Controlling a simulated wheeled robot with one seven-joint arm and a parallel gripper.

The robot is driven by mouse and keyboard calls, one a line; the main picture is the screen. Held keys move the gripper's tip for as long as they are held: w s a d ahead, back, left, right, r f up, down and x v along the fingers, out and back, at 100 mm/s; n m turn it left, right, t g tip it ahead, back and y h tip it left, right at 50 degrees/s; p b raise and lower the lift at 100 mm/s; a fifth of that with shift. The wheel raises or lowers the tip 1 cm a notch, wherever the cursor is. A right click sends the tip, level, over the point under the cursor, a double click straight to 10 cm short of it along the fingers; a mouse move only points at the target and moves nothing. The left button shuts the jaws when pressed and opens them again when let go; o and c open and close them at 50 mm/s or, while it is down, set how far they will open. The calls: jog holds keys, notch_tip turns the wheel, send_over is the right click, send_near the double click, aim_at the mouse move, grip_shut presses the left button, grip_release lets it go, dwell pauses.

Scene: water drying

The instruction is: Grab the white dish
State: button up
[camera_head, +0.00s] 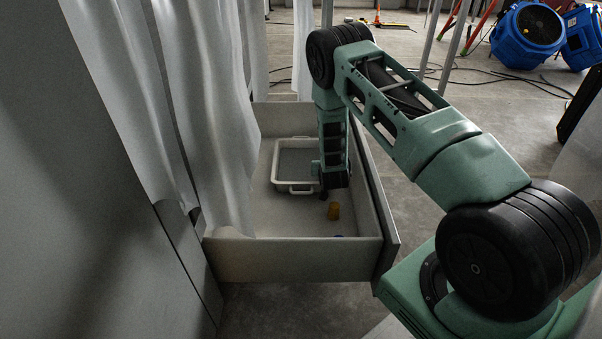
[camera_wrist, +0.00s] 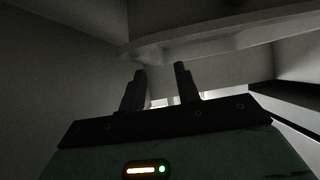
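The white dish (camera_head: 291,188) is a shallow rectangular tray with a handle on its near side. It lies in the open drawer in the head view, towards the back. My gripper (camera_wrist: 160,70) shows in the wrist view with its two dark fingers apart and nothing seen between them. In the head view my arm reaches down into the drawer at the dish's right side, and its lower end hides part of that side. A pale rim-like edge (camera_wrist: 215,37) crosses the top of the wrist view; I cannot tell surely whether it is the dish. Contact is not clear.
The drawer's front wall (camera_head: 295,261) and right wall enclose my arm's end. White curtains (camera_head: 205,110) hang over the left side. Blue blowers (camera_head: 529,34) and cables lie far off.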

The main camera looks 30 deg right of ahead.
jog(key=b+x, duration=0.4)
jog(key=x, duration=0.1)
jog(key=shift+d+r, duration=0.15)
jog(key=shift+d, duration=0.2)
jog(key=shift+w+d, duration=0.15)
jog(key=shift+w, duration=0.05)
grip_shut()
dwell(1.0)
jog(key=shift+r, duration=0.1)
